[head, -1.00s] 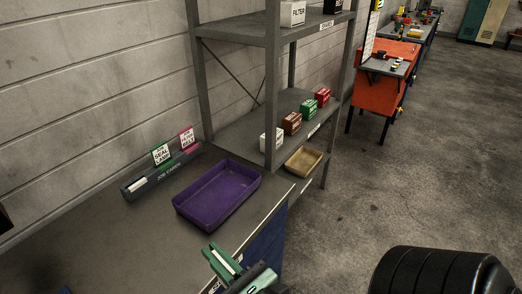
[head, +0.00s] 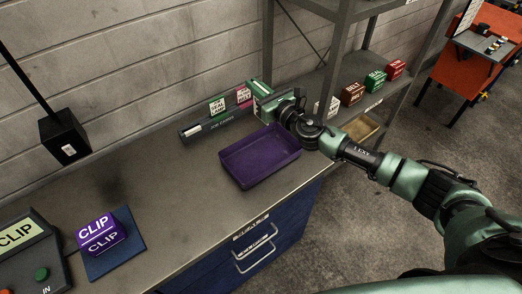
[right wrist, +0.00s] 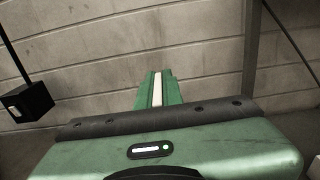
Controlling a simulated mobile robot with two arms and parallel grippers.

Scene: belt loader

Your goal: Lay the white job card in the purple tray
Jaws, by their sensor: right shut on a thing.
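The purple tray (head: 259,158) lies empty on the grey bench. My right gripper (head: 259,88) is raised above the far side of the tray, in front of the job card rack (head: 225,125). It is shut on a thin white strip, which I take to be the white job card; it shows edge-on between the green fingers in the right wrist view (right wrist: 157,88). Most of the card is hidden by the fingers. The rack holds a green card (head: 217,106) and a pink card (head: 243,95), with a white piece (head: 192,130) at its left end. My left gripper is out of view.
A black box (head: 65,136) hangs on a rod. Shelving with small boxes stands right of the tray. The bench middle is clear.

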